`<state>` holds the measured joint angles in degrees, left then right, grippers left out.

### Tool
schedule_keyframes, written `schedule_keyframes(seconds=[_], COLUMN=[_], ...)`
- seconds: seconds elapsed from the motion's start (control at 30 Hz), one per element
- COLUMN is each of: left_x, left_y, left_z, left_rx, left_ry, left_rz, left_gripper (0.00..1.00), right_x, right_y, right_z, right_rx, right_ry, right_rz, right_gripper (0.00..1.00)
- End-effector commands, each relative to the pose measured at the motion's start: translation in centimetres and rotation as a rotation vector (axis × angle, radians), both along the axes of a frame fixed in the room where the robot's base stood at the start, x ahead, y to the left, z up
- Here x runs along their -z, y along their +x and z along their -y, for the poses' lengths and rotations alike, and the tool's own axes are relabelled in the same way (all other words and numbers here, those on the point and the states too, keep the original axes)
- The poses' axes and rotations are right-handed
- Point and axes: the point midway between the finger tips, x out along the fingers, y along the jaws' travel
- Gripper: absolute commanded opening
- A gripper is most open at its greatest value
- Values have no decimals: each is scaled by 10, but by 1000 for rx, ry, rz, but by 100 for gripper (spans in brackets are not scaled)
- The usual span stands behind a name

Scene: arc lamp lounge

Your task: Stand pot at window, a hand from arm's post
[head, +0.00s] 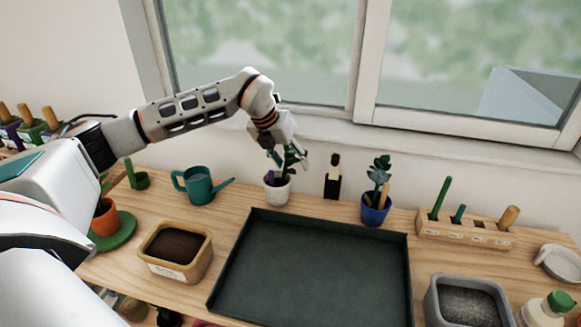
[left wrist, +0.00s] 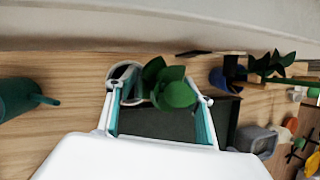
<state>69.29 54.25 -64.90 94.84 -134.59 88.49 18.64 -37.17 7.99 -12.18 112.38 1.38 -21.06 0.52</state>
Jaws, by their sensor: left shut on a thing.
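A small white pot (head: 277,192) with a green leafy plant (head: 292,156) is near the back of the wooden table, below the window (head: 270,45). My left gripper (head: 288,150) comes down over it from above, partly behind the leaves. In the left wrist view the leaves (left wrist: 172,88) show between the two fingers, and the white pot (left wrist: 124,72) shows by the left finger. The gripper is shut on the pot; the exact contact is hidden. I cannot tell whether the pot's base touches the table. My right gripper is not in view.
A dark post-like object (head: 332,183) stands right of the pot, then a blue pot (head: 375,212) with a plant. A teal watering can (head: 199,187) is left. A dark tray (head: 232,262) fills the middle front. A wooden tool block (head: 465,232) stands right.

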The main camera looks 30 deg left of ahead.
Motion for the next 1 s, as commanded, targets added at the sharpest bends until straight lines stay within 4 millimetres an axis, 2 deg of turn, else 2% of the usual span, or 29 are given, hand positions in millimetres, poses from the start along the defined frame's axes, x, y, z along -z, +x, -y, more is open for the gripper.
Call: schedule_keyframes(seconds=[0.13, 0.53, 0.57, 0.6, 1.0], left_x=[18, 22, 23, 23, 19], left_y=[0, 1, 0, 0, 0], left_z=[0, 0, 0, 0, 0], left_rx=[1, 1, 1, 1, 1], left_ry=[0, 0, 0, 0, 0], left_rz=[2, 2, 0, 0, 1], left_gripper=[0, 0, 59, 68, 68], right_x=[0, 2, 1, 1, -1], right_y=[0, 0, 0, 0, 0], right_z=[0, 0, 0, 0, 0], right_rx=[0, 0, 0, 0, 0], right_ry=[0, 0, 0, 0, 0], right_rz=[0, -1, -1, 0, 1], right_gripper=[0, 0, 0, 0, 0])
